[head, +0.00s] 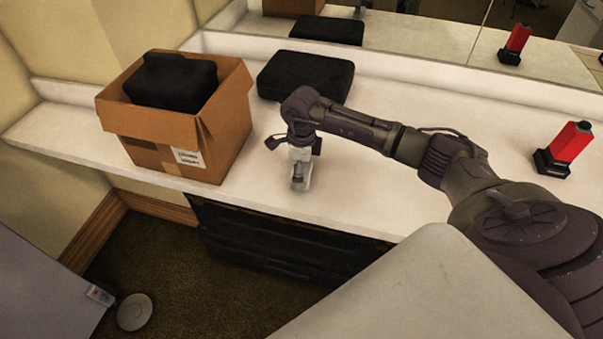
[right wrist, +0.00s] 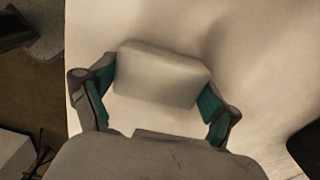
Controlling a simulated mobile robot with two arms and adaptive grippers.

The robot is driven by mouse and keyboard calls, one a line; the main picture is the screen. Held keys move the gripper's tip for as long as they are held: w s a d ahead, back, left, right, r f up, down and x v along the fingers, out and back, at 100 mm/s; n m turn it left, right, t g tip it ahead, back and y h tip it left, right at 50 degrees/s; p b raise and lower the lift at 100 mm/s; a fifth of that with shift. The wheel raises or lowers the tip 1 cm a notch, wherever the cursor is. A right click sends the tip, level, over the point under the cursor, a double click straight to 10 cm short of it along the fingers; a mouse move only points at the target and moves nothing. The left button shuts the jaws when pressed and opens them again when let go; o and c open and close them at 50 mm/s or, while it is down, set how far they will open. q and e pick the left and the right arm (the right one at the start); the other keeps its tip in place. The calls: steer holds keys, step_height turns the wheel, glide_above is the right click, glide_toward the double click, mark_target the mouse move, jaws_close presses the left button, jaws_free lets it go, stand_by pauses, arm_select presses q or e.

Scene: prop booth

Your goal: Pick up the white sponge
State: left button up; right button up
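The white sponge (right wrist: 162,75) is a pale rounded block in the right wrist view, lying between the two teal-padded fingers of my right gripper (right wrist: 160,88). One pad is close against each short side. I cannot tell whether both pads press on it. In the head view my right gripper (head: 299,181) points down at the white counter near its front edge, left of the middle. The sponge cannot be made out clearly there. My left gripper is not in view.
A cardboard box (head: 150,126) with a black case (head: 172,82) inside stands left on the counter (head: 350,205). Another black case (head: 305,75) lies behind my gripper. A red-and-black object (head: 568,143) stands at the right. A mirror (head: 420,35) runs along the back.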

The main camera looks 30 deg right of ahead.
steer(key=c, duration=0.4)
steer(key=shift+o, duration=0.2)
steer(key=shift+w+r, duration=0.1)
steer(key=shift+r, duration=0.55)
step_height(320, 180, up, 3)
steer(key=shift+f+b, duration=0.1)
steer(key=shift+b, duration=0.45)
steer(key=s+d+r+b, duration=0.1)
steer(key=s+d+r, duration=0.4)
steer(key=s, duration=0.5)
steer(key=shift+s+d+r+b, duration=0.25)
steer(key=shift+r+b, duration=0.15)
steer(key=shift+r, duration=0.55)
